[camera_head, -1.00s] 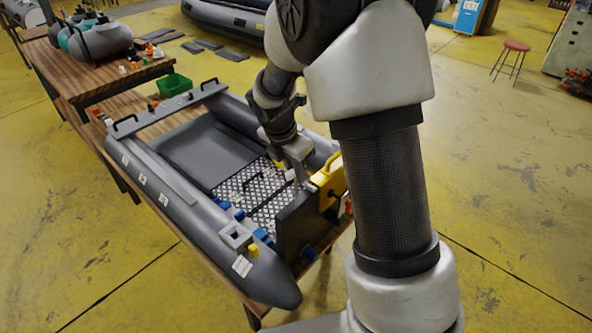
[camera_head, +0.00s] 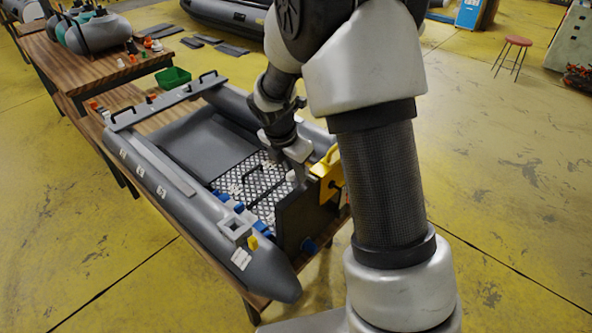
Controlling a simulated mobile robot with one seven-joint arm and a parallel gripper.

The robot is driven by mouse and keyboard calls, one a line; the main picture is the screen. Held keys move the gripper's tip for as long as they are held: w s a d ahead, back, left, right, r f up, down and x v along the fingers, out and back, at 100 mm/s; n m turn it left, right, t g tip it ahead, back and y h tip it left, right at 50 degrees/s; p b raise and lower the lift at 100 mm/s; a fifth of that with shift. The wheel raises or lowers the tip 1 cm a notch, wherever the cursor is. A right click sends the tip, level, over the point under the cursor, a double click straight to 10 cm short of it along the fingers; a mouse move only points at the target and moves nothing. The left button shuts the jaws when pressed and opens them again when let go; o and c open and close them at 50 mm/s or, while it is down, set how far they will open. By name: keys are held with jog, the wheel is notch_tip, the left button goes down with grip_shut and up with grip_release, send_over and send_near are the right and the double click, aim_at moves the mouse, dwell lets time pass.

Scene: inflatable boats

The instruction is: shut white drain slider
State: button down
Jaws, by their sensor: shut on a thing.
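The grey inflatable boat (camera_head: 185,205) lies on a wooden bench, with its dark transom board (camera_head: 298,222) at the near end. A small white piece (camera_head: 291,176), which looks like the drain slider, shows at the inner side of the transom, beside the grating floor. My gripper (camera_head: 302,176) points down at the transom's top, between this piece and the yellow clamp-like part (camera_head: 328,172). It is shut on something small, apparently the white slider. The fingertips are tiny and partly hidden, so the grip and the slider's exact position are unclear.
Blue fittings (camera_head: 240,208) sit along the floor's near left edge. A pale square frame (camera_head: 235,227) and a yellow piece (camera_head: 252,243) are on the left tube. A green bin (camera_head: 173,77) stands behind the boat. My arm hides part of the right side.

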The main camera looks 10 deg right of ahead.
jog(key=shift+s+d+f, duration=0.1)
jog(key=shift+f, duration=0.3)
jog(key=c, duration=1.6)
grip_release()
jog(key=shift+r, duration=0.1)
jog(key=shift+r, duration=0.1)
notch_tip(320, 180, up, 7)
jog(key=p, duration=0.6)
